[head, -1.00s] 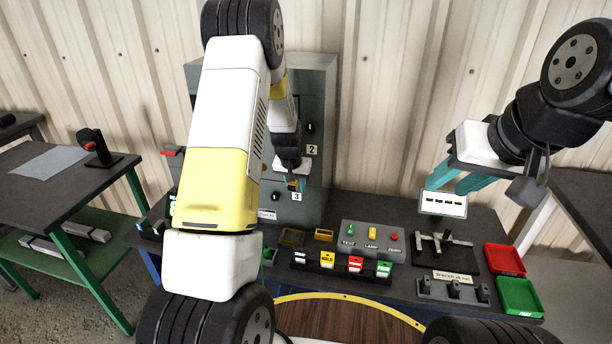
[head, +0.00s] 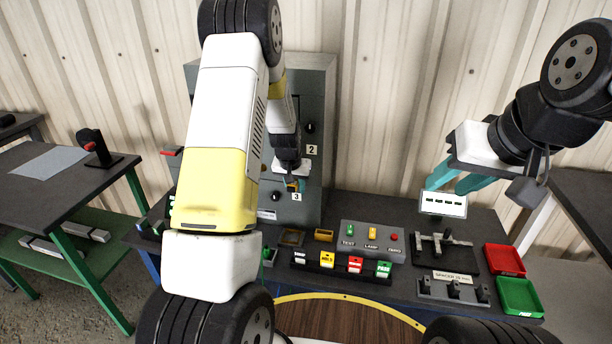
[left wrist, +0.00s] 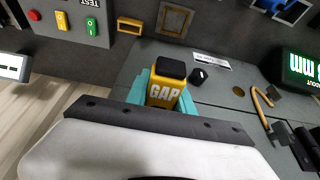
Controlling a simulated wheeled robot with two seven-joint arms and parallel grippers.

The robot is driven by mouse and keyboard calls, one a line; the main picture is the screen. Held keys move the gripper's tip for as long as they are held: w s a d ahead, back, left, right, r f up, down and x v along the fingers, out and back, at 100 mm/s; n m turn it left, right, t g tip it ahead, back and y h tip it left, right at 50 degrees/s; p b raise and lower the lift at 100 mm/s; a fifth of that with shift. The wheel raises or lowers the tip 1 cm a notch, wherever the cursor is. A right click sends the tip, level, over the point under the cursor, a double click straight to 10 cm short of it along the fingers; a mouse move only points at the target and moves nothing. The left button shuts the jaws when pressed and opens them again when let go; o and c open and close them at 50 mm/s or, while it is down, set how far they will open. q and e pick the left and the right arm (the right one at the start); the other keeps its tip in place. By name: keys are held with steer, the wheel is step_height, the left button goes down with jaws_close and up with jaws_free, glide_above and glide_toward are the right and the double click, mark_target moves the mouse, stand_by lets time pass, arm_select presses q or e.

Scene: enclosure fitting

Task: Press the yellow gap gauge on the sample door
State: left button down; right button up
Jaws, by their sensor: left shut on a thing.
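The yellow gap gauge (left wrist: 165,94), marked GAP and with a black end, is held between the teal fingers of my left gripper (head: 293,184). In the head view the gauge is tiny and mostly hidden by the gripper. The grey cabinet (head: 325,95) stands behind the bench, its front carrying black knobs and the labels 2 and 3. My left gripper is at its lower front, beside label 3. Whether the gauge touches the cabinet front, and where the sample door's edges run, I cannot tell. My right gripper (head: 458,182) is empty, its teal fingers apart, above the bench.
The bench holds a grey button box (head: 371,240), coloured labelled blocks (head: 355,265), a black fixture (head: 447,255), a red tray (head: 504,260) and a green tray (head: 520,296). A small white display (head: 443,204) stands below my right gripper. A side table (head: 60,185) is at the left.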

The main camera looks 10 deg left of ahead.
arm_select(q)
steer(key=s, duration=0.6)
stand_by(0.3)
steer(key=shift+a, duration=0.1)
stand_by(0.8)
steer(key=s+d+r, duration=0.2)
steer(key=s+d, duration=0.1)
steer(key=s, duration=0.5)
steer(key=shift+s+d+r, duration=0.2)
steer(key=shift+s+d, duration=0.05)
steer(key=shift+d, duration=0.1)
